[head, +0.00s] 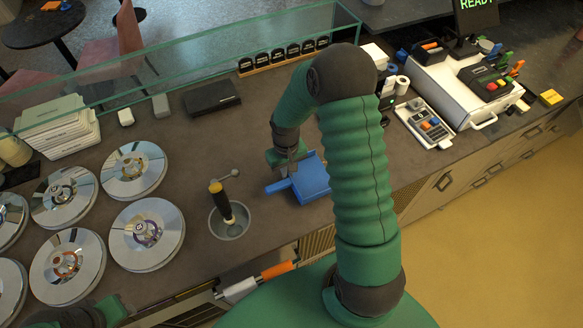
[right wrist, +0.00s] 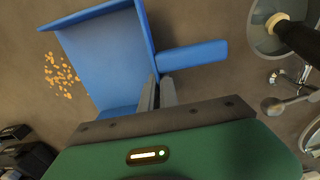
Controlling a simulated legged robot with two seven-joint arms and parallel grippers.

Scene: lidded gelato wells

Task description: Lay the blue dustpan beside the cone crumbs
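The blue dustpan (head: 309,181) is at the middle of the counter in the head view, its handle pointing left. My right gripper (head: 291,166) is at its back edge by the handle. In the right wrist view the two fingers (right wrist: 158,92) are close together with the back wall of the dustpan (right wrist: 105,50) between them. Whether the dustpan rests on the counter or hangs just above it I cannot tell. The cone crumbs (right wrist: 61,75) lie scattered on the counter off the pan's open side, apart from it; my right arm appears to hide them in the head view.
A round well (head: 230,219) with a black-and-yellow-handled tool stands left of the dustpan. Several round metal lids (head: 147,233) fill the left counter. A glass guard (head: 180,60) runs along the back. A card reader (head: 425,123) and cash drawer (head: 455,90) are at right.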

